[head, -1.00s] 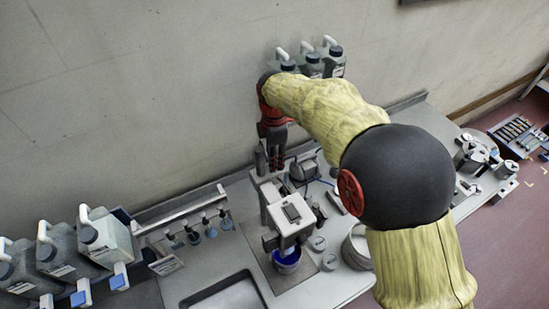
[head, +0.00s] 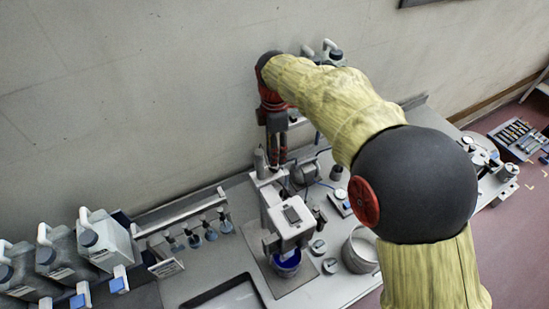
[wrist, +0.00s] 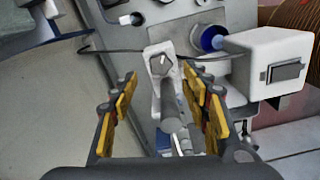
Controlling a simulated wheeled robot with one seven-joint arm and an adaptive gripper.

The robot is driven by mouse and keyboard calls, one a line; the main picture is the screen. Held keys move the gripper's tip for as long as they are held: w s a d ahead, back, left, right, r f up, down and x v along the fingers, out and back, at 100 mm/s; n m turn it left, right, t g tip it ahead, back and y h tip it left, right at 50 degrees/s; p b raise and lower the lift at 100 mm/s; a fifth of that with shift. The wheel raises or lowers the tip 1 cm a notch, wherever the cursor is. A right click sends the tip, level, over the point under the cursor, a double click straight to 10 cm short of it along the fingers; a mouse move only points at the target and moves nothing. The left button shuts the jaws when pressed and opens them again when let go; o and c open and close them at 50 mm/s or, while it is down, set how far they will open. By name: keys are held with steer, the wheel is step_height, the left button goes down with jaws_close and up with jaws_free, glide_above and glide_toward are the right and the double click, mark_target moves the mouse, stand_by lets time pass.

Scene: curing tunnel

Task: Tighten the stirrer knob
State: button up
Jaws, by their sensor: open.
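The stirrer is a white boxy head with a dark panel (head: 292,216) on a stand, above a blue vessel (head: 287,262). In the wrist view its white head (wrist: 268,62) is at the right and the blue vessel (wrist: 211,38) behind it. A round grey knob with a white mark (wrist: 161,64) sits on a pale bracket, with a grey cylinder below it in the picture. My gripper (head: 277,160) is over the back of the stand. In the wrist view my gripper (wrist: 160,88) is open and empty, its yellow-padded fingers either side of the bracket and cylinder, with no clear contact.
Jugs (head: 103,237) stand at the left, beside a rack of hanging tools (head: 197,236). A tray (head: 228,293) lies in front. A round pot (head: 362,250) and small lids are right of the stirrer. The wall is close behind my gripper.

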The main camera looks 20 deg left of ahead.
step_height(320, 180, up, 6)
stand_by(0.6)
steer(key=s+d+f+m+t+y+b, duration=0.1)
steer(key=s+d+f+m+b, duration=0.15)
steer(key=d+m+b, duration=0.8)
steer(key=s+d+f+m+t+b, duration=0.2)
steer(key=s+d+m+b, duration=0.15)
steer(key=d, duration=1.35)
steer(key=s+d+f+m+t+h+b, duration=0.1)
steer(key=s+d+f+m+t+b, duration=0.1)
steer(key=s+d+f+m+b, duration=0.9)
steer(key=s+d+f+b, duration=0.1)
steer(key=s+d+f, duration=0.2)
steer(key=f, duration=0.1)
steer(key=shift+f+t, duration=0.25)
steer(key=shift+t, duration=0.05)
steer(key=shift+s, duration=0.1)
